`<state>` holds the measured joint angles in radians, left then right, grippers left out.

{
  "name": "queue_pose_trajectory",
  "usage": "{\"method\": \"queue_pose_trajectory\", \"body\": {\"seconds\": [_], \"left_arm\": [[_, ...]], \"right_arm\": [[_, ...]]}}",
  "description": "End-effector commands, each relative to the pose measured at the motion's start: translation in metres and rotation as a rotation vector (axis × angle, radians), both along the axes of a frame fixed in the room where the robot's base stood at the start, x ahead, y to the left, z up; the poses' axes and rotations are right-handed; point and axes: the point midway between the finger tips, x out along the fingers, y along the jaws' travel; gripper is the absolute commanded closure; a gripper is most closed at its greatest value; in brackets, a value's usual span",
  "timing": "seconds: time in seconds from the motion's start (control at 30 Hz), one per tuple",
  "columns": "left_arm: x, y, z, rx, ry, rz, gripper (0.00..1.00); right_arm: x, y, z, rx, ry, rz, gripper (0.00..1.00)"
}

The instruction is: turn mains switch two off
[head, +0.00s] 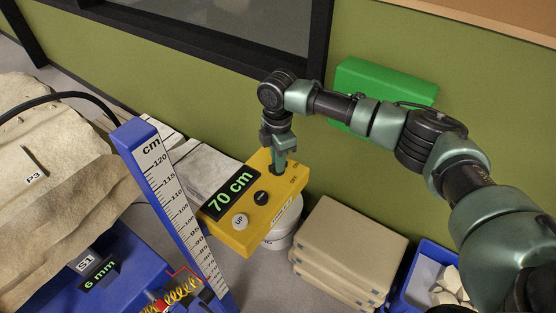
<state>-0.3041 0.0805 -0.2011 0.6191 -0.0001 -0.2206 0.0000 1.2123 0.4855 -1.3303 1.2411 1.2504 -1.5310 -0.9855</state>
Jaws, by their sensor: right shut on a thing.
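The box has a display reading 70 cm, a white UP button and a dark button. My left gripper is not in view.
A blue cm scale post (147,160) stands left of the yellow box, near a pale rock labelled P3 (45,130). A white tub (283,232) is under the box. Stacked tan slabs (350,240) and a blue crate (402,298) stand right. A green box (365,75) is at the wall.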

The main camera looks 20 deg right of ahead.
Motion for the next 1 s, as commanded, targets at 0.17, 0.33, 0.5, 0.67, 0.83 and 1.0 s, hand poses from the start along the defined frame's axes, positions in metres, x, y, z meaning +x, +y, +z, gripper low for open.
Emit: {"method": "queue_pose_trajectory", "body": {"seconds": [0.17, 0.33, 0.5, 0.67, 0.83, 1.0], "left_arm": [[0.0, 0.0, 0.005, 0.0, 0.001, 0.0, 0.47], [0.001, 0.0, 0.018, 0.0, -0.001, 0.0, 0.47], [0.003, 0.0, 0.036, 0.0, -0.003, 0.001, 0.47], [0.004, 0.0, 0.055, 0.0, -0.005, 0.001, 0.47], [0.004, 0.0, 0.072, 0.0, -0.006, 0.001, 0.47], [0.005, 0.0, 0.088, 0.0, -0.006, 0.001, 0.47]], "right_arm": [[0.0, 0.0, 0.002, 0.001, 0.001, -0.027, 1.0], [0.0, 0.0, 0.004, 0.002, 0.003, -0.101, 1.0], [-0.001, 0.001, 0.005, 0.001, 0.005, -0.227, 1.0], [-0.001, 0.001, 0.005, 0.001, 0.005, -0.376, 1.0], [-0.001, 0.001, 0.005, 0.001, 0.004, -0.538, 1.0], [-0.001, 0.001, 0.005, 0.001, 0.003, -0.694, 1.0]]}}
